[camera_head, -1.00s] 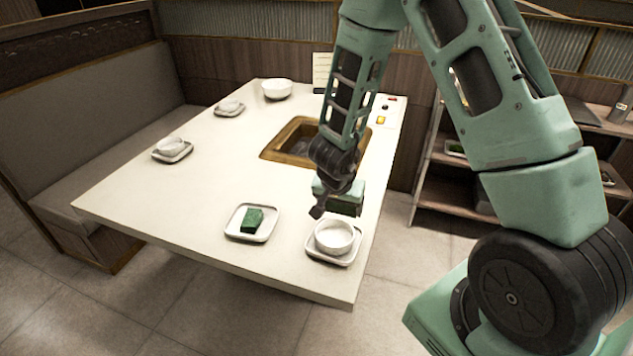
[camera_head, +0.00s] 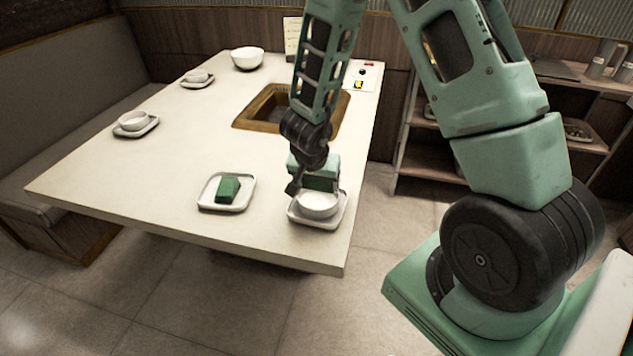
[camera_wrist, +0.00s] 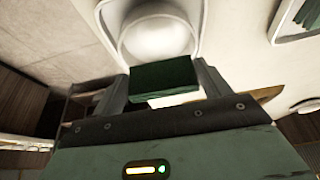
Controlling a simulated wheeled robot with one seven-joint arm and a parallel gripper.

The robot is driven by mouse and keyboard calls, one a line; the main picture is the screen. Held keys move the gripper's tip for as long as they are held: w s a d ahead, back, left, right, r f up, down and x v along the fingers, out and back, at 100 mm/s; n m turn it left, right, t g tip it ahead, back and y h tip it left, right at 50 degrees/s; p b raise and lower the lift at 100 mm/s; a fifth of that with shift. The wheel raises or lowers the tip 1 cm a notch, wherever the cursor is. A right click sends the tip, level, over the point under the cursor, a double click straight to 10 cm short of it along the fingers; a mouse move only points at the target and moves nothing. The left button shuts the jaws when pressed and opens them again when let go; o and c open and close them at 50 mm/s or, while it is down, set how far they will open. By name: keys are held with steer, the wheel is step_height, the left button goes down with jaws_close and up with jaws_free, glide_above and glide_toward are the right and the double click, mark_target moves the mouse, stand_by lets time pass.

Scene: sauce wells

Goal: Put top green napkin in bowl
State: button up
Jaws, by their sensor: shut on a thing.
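My gripper (camera_head: 312,184) is shut on a folded green napkin (camera_wrist: 163,77), which shows between its two fingers in the wrist view. In the head view the gripper hangs at the far side of a white bowl (camera_head: 318,207), with the napkin close above the bowl's rim; I cannot tell whether they touch. The bowl (camera_wrist: 158,38) looks empty in the wrist view. It stands on a square white plate (camera_head: 334,220) near the table's front right corner. Another green napkin (camera_head: 228,188) lies on a second white plate (camera_head: 208,203) to the left.
The white table (camera_head: 150,175) has a sunken brown-framed grill (camera_head: 246,122) behind the gripper. Small bowls on plates stand at the left (camera_head: 133,121) and back left (camera_head: 196,76). A larger bowl (camera_head: 247,57) is at the back. The middle left of the table is clear.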

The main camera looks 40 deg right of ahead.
steer(key=shift+f+b, duration=1.1)
steer(key=shift+f, duration=0.2)
steer(key=o, duration=1)
step_height(320, 180, up, 7)
steer(key=p, duration=0.8)
